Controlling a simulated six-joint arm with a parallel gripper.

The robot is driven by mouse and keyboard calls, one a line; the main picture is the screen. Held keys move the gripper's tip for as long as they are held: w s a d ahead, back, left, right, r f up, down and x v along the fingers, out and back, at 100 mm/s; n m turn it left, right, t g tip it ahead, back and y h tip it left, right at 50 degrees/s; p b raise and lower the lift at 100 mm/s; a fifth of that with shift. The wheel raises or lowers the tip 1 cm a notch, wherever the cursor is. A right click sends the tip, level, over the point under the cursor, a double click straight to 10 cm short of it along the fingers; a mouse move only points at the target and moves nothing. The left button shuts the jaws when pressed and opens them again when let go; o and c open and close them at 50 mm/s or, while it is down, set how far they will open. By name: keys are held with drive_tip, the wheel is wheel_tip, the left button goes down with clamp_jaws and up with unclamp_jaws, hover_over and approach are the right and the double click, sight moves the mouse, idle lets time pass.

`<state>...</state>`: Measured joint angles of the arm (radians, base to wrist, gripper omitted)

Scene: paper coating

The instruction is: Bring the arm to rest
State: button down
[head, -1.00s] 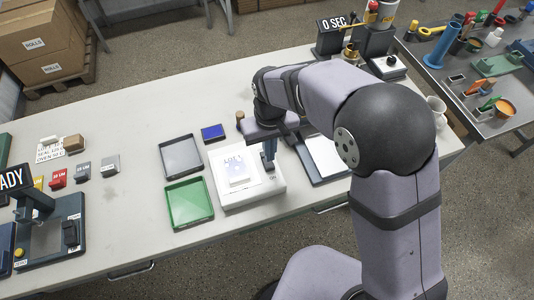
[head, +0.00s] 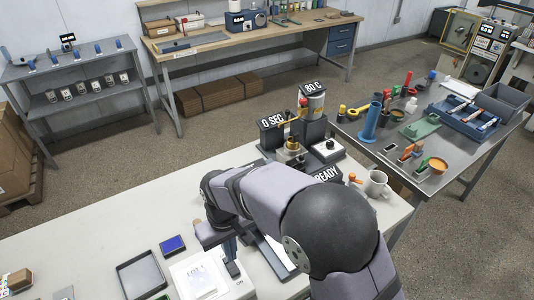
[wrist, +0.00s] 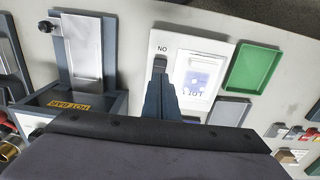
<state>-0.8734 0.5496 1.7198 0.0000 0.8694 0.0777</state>
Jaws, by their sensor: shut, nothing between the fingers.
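My gripper (head: 229,249) is shut and empty, pointing down at the right part of a white box-shaped device (head: 185,288) on the pale bench. Its narrow dark fingers (wrist: 160,72) also show in the wrist view, with their tips over or beside the device's dark switch, next to upside-down lettering. I cannot tell whether they touch it. A white block with printed letters (head: 201,279) sits on the device. My arm extends from the lower right across the bench and hides part of it.
A blue pad (head: 172,245) and a grey tray (head: 141,277) lie left of the device. A green tray (wrist: 253,70) shows in the wrist view. A board with a white sheet lies partly under my arm.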

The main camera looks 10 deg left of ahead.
drive_tip(key=shift+f, duration=0.25)
drive_tip(key=s+d+f+g+h, duration=0.1)
drive_tip(key=s+d+f, duration=0.1)
drive_tip(key=s+d, duration=0.3)
drive_tip(key=s+d+f, duration=0.2)
drive_tip(key=s+d, duration=0.1)
drive_tip(key=d, duration=0.5)
drive_tip(key=w+d+r+m, duration=0.1)
drive_tip(key=d+r+m, duration=0.2)
drive_tip(key=d, duration=0.7)
drive_tip(key=d+r+m+t+y, duration=0.1)
drive_tip(key=d+r+m, duration=0.3)
drive_tip(key=d, duration=0.6)
drive_tip(key=shift+w+d+m, duration=0.35)
drive_tip(key=shift+d+m, duration=0.05)
drive_tip(key=shift+m, duration=0.7)
